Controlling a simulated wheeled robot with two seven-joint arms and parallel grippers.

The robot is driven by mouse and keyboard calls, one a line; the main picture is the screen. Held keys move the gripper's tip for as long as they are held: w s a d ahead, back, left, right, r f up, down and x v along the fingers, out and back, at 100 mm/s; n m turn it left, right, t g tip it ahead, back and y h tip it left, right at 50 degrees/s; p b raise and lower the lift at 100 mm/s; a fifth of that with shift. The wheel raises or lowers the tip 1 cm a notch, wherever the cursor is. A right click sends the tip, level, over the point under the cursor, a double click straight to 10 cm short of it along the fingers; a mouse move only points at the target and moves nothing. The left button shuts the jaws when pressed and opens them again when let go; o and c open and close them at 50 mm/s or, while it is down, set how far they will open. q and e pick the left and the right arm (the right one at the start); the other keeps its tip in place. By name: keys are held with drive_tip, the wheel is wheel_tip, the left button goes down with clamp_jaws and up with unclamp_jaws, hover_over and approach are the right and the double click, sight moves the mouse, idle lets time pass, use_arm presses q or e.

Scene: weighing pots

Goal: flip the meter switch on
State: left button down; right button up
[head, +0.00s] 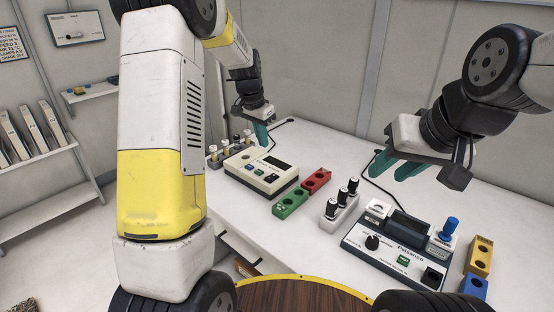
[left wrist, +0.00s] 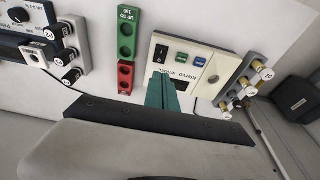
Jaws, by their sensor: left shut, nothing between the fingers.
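The cream meter (head: 283,164) stands on the white table left of centre, with a dark display and small buttons. Its black rocker switch (head: 271,178) is at the front right corner; it also shows in the left wrist view (left wrist: 161,53). I cannot tell which way the switch is tipped. My left gripper (head: 262,138) is shut and empty, above the far side of the meter. In the left wrist view its teal fingers (left wrist: 162,90) overlap the meter's edge, apart from the switch. My right gripper (head: 397,168) is open and empty, above the table at the right.
Green (head: 290,202) and red (head: 316,181) socket blocks lie right of the meter. A grey rack of black-capped pots (head: 338,208) and a grey device with a dial (head: 395,250) are further right. A rack with brass-topped pieces (head: 226,150) stands behind the meter's left.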

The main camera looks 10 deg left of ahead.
idle(0.3)
use_arm(q)
approach(269, 178)
drive_tip(key=x, duration=0.5)
drive_tip(key=shift+w+d+f, duration=0.1)
drive_tip(key=shift+w+f, duration=0.1)
drive_tip(key=shift+w, duration=0.15)
drive_tip(key=shift+f, duration=0.6)
drive_tip(key=shift+s+f, duration=0.2)
drive_tip(key=shift+f, duration=0.15)
drive_tip(key=shift+w+r, duration=0.1)
drive_tip(key=shift+w, duration=0.05)
drive_tip(key=shift+w+d+r, duration=0.3)
drive_tip(key=shift+w, duration=0.2)
drive_tip(key=shift+r, duration=0.1)
